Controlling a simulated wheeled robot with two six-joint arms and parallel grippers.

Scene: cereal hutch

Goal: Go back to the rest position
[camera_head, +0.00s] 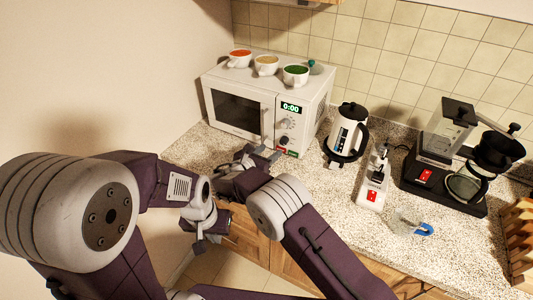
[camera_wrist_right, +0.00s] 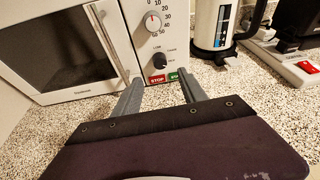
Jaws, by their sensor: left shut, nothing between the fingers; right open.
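My right gripper (camera_head: 266,153) is open and empty just in front of the lower right of the white microwave (camera_head: 228,85). In the right wrist view its two fingers (camera_wrist_right: 160,88) stand apart, below the red STOP button (camera_wrist_right: 157,79) and green button (camera_wrist_right: 174,76). I cannot tell whether a fingertip touches the microwave. The microwave door looks closed and its display (camera_head: 291,107) reads 0:00. My left gripper (camera_head: 199,247) is shut and empty, pointing down in front of the counter's edge at the left.
Several cups, including a green-filled one (camera_head: 296,75), stand on the microwave. A wooden rack (camera_head: 519,240) is at right.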

